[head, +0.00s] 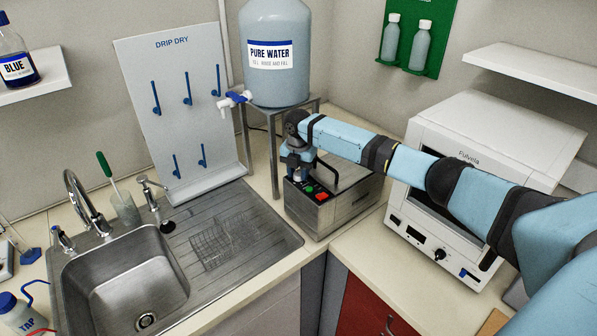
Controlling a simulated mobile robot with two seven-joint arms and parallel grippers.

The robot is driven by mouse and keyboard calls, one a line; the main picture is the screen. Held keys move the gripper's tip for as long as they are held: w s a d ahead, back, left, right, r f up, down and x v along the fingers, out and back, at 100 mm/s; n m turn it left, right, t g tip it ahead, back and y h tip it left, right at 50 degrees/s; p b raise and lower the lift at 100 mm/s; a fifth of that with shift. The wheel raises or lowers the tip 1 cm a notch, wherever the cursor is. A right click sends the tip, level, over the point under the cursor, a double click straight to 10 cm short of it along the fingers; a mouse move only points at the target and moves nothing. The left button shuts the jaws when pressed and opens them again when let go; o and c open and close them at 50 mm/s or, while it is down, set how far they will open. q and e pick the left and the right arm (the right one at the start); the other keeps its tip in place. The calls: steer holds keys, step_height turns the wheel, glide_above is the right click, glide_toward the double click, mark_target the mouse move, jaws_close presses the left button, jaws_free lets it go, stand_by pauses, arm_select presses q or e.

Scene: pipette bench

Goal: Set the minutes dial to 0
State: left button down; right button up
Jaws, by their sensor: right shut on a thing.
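A steel box-shaped bath (345,205) stands on the corner of the bench, with a green and a red button on its sloped front panel. My right arm comes in from the right, across the front of the white oven. My right gripper (297,177) points down at the left end of that panel, beside the green button. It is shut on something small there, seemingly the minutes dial. The gripper hides the dial, so its pointer and marks cannot be read. My left gripper is not in view.
The white oven (487,130) with its own black knob stands right of the bath, partly behind my arm. A pure water tank (272,50) on a metal stand is behind the bath. A sink (122,283) with a draining board lies to the left.

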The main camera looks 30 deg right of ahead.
mark_target(298, 173)
steer(key=o, duration=0.6)
steer(key=shift+o, duration=0.2)
steer(key=shift+r, duration=0.25)
step_height(298, 173, up, 13)
steer(key=b, duration=0.2)
steer(key=shift+r+b, duration=0.15)
steer(key=shift+b, duration=0.2)
